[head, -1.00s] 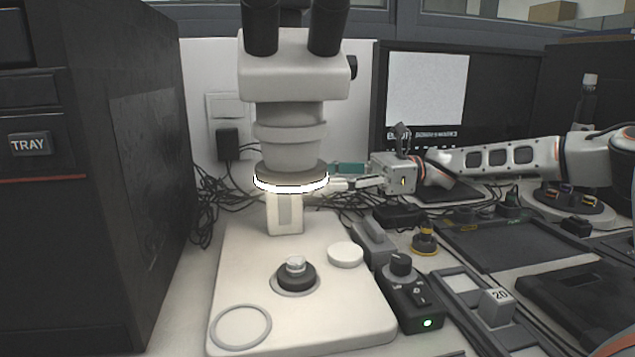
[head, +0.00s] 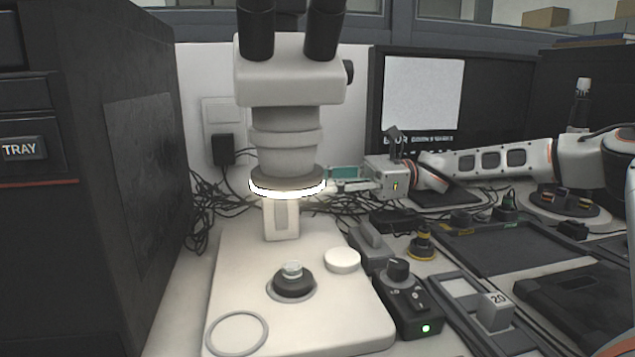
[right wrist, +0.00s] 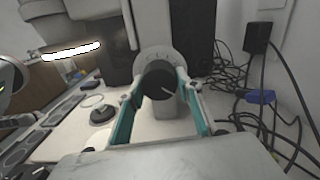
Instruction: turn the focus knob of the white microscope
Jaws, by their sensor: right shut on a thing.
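The white microscope (head: 290,82) stands on its pale base plate (head: 235,285), its ring light (head: 288,188) lit. In the right wrist view the black focus knob (right wrist: 158,80), with a white mark line on its face, sits on the microscope's column. My right gripper (right wrist: 160,98) has its two teal-edged fingers on either side of this knob, shut on it. In the head view my right gripper (head: 352,180) reaches in from the right behind the ring light, and the knob is hidden there. My left gripper is in neither view.
A small dark sample with a shiny top (head: 292,280) sits on the base plate near a white disc (head: 342,260). A black control box (head: 408,300) with a green light stands to its right. A dark TRAY cabinet (head: 90,200) blocks the left. Cables lie behind.

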